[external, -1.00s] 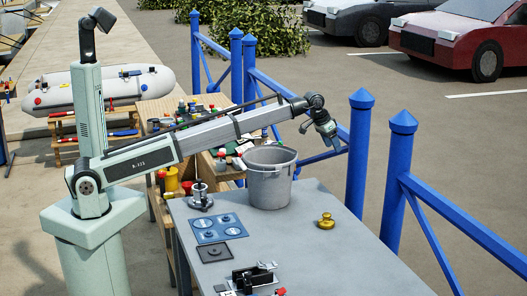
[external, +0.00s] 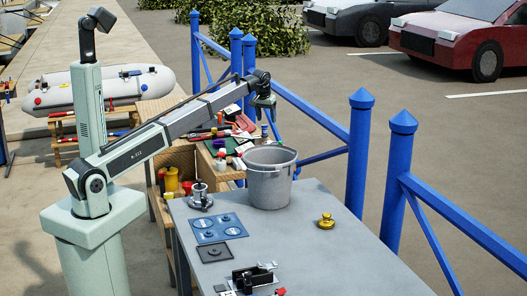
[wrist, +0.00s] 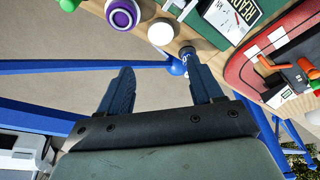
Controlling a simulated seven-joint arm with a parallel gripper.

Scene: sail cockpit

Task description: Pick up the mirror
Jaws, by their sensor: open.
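I cannot pick out a mirror with certainty in either view. My gripper (external: 264,106) is raised beyond the grey bucket, close to the far wooden bench (external: 178,160) crowded with small things. In the wrist view, its two fingers (wrist: 163,88) are spread apart with nothing between them. Several items sit along the bench edge there: a purple-and-white jar (wrist: 122,14), a round white cap (wrist: 160,32) and a panel with printed letters (wrist: 232,14).
The grey bucket (external: 269,187) stands on the near grey table (external: 300,235). A brass weight (external: 326,222), blue plates (external: 218,228) and a black clamp-like device (external: 252,275) are also there. Blue railings (external: 360,150) run along the right. A red tray (wrist: 262,62) holds tools.

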